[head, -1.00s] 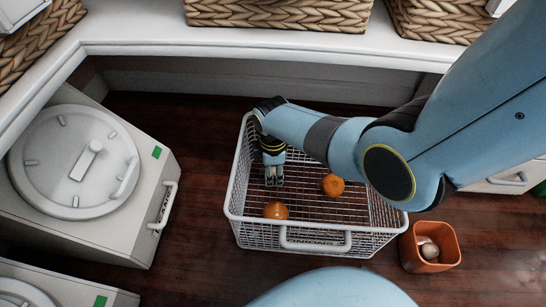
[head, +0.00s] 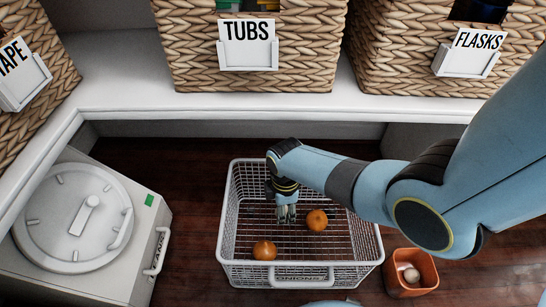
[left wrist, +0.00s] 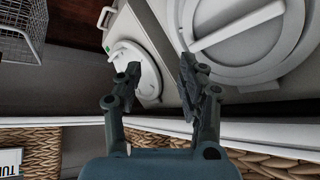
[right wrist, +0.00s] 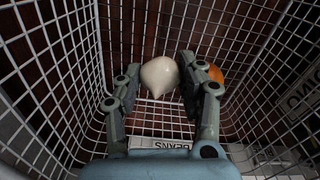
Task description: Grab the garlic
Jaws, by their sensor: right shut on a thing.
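A white garlic bulb (right wrist: 159,76) with a pointed end sits between the fingertips of my right gripper (right wrist: 160,80). The gripper is shut on it. In the head view my right gripper (head: 287,213) reaches down inside the white wire basket (head: 300,268), left of an orange onion (head: 317,220); the garlic is hard to make out there. My left gripper (left wrist: 160,72) is open and empty in the left wrist view, with lidded white containers beyond it. It is not in the head view.
Another onion (head: 264,250) lies in the basket's front left. An orange pot (head: 428,274) with pale bulbs stands at its right. A white lidded bin (head: 120,270) stands left. A white shelf (head: 200,112) with wicker baskets (head: 300,75) runs behind.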

